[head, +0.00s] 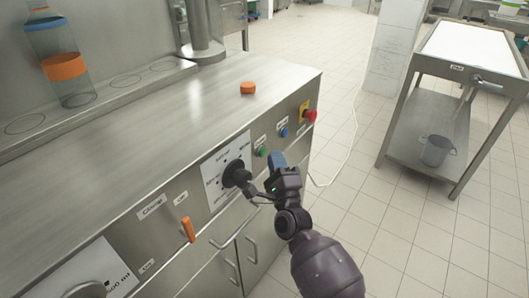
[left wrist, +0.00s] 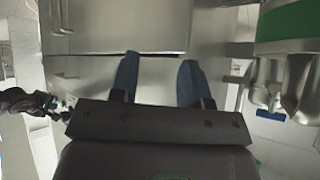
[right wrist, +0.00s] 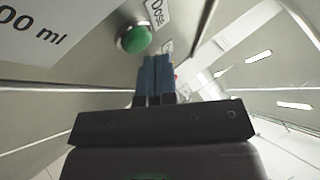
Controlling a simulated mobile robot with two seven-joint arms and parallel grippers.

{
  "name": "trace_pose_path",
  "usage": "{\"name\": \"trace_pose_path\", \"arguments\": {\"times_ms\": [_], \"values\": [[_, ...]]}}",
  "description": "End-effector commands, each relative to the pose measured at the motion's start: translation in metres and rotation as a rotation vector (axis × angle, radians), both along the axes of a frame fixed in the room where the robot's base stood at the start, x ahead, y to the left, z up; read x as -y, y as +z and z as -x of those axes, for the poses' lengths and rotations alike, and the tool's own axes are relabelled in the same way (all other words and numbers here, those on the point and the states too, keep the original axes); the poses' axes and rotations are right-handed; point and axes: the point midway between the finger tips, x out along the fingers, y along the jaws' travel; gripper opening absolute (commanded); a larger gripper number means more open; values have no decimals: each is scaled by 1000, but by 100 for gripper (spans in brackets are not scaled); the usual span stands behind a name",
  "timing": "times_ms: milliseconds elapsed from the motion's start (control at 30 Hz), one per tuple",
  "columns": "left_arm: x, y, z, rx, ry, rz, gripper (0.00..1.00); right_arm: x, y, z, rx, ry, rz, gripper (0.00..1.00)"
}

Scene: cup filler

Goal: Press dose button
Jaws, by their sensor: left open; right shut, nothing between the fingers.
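The dose button is a round green button (head: 261,151) on the front panel of the steel counter. In the right wrist view the green button (right wrist: 135,39) sits beside a "Dose" label (right wrist: 158,12). My right gripper (head: 276,159) is shut and empty, close in front of the panel. In the right wrist view its blue fingertips (right wrist: 155,60) appear just below and right of the button. I cannot tell the exact gap, but no contact shows. My left gripper (left wrist: 158,78) shows only in the left wrist view, open and empty, facing steel cabinet fronts.
A black dial (head: 237,175) is left of the button. A blue button (head: 284,133) and a red stop knob (head: 310,116) are right of it. An orange cap (head: 248,88) lies on the counter. A trolley (head: 465,70) stands right.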

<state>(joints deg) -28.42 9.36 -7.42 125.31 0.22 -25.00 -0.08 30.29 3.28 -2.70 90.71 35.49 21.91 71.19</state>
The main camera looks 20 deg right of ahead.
Motion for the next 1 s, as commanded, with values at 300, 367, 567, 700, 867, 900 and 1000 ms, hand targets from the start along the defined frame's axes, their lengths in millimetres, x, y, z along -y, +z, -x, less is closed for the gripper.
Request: {"name": "trace_pose_path", "arguments": {"times_ms": [300, 367, 567, 700, 867, 900, 1000], "values": [[0, 8, -5, 19, 0, -1, 43, 17, 2, 21, 5, 0, -3, 0], [0, 10, -6, 21, 0, -1, 43, 21, 2, 25, 5, -1, -5, 0], [0, 11, -5, 22, 0, -1, 43, 26, 0, 32, 2, -1, -6, 0], [-1, 10, -4, 18, 1, -1, 43, 26, -1, 32, 2, -1, -6, 0], [-1, 11, -4, 20, 1, -1, 43, 27, 1, 32, 3, -3, -6, 0], [-1, 14, -5, 24, 2, -1, 43, 28, 3, 33, 5, -3, -6, 0], [-1, 26, -11, 49, 2, -1, 43, 34, 14, 38, 10, -8, 7, 0]]}}
